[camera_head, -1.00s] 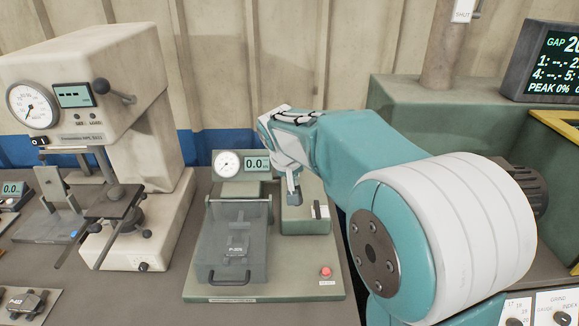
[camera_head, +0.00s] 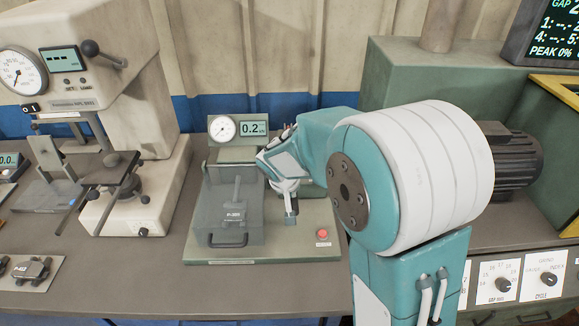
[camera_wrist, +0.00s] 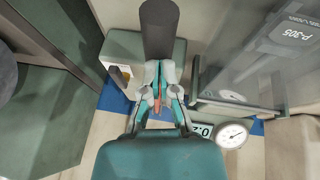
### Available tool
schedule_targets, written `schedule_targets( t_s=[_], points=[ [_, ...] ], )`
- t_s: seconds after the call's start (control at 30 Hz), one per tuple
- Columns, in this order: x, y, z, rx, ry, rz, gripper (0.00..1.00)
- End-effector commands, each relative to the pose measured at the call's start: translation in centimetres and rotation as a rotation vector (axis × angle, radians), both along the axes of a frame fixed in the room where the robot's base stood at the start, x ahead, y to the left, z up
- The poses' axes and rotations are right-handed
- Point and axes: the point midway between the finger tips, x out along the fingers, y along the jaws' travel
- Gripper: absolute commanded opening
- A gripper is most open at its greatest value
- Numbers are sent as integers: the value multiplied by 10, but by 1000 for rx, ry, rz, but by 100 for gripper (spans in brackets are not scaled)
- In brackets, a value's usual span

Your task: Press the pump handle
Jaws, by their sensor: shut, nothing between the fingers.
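The pump handle (camera_head: 291,208) is a grey lever that sticks out toward me from the test unit's right side. In the wrist view it is a thick dark grip (camera_wrist: 159,30) at top centre. My gripper (camera_head: 287,187) is shut and empty, pointing down at the handle. In the wrist view its fingertips (camera_wrist: 160,88) overlap the inner end of the grip and seem to touch it; exact contact is hidden. The test unit's display (camera_head: 254,128) reads 0.2, beside a round gauge (camera_head: 222,128). The green pump block (camera_head: 315,190) is partly behind my gripper.
A clear-walled chamber (camera_head: 228,205) marked P-305 stands just left of the handle. A red button (camera_head: 322,234) sits at the base's front right. A beige press (camera_head: 135,165) stands left, and a green machine (camera_head: 410,75) stands right.

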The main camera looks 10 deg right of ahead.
Motion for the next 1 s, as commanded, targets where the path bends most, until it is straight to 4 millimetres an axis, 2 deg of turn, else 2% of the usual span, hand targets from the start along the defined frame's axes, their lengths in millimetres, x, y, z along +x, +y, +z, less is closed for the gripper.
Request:
schedule_targets(
  t_s=[0.03,0.2,0.57,0.67,0.77,0.93,1.0],
  points=[
    [-2,0,-12,-1,7,1,0],
    [-5,0,-29,1,9,1,0],
    [-3,0,-31,2,14,-1,0],
    [-2,1,-25,3,8,-2,0],
    [-1,3,-10,3,-2,-2,0],
    [3,7,29,5,-30,-3,0],
    [-9,12,38,4,-29,1,0]
  ],
)
